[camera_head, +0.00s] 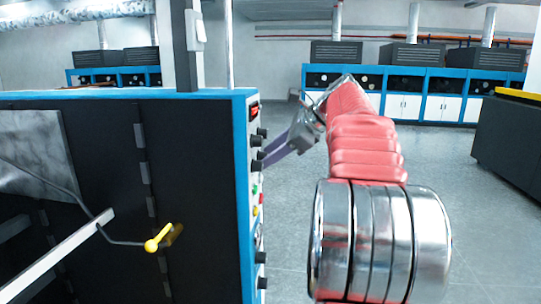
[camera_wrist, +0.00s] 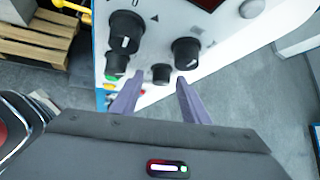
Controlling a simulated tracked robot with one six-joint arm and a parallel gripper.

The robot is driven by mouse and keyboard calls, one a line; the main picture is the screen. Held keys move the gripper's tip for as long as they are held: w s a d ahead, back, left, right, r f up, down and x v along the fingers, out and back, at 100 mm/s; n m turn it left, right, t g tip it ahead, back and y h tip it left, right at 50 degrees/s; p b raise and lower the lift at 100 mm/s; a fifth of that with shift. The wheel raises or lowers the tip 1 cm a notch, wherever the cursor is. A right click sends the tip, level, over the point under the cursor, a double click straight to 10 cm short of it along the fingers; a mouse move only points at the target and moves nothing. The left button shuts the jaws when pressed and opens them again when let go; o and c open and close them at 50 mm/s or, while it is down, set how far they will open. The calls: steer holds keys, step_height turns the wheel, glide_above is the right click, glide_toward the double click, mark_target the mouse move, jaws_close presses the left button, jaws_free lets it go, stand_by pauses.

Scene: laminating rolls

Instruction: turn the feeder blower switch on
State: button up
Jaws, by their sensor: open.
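The white control panel (camera_head: 249,140) is on the end of a blue-edged machine, left of my gripper in the head view; it also shows in the wrist view (camera_wrist: 221,40). It carries several black knobs and coloured buttons. No label is readable, so I cannot tell which control is the feeder blower switch. My gripper (camera_head: 265,160) is open, its purple fingers pointing at the panel. In the wrist view the fingertips (camera_wrist: 158,77) lie on either side of a small black knob (camera_wrist: 161,73). I cannot tell whether they reach around it or stop short.
A larger black knob (camera_wrist: 125,32) and another knob (camera_wrist: 186,52) sit close to the fingers. A yellow-knobbed lever (camera_head: 152,245) sticks out from the machine's dark front. A wooden pallet (camera_wrist: 38,38) lies on the floor. Open grey floor (camera_head: 480,240) extends to the right.

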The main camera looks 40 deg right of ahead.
steer(key=v, duration=1.3)
steer(key=shift+s+r, duration=0.2)
steer(key=shift+s, duration=0.1)
steer(key=shift+d, duration=0.1)
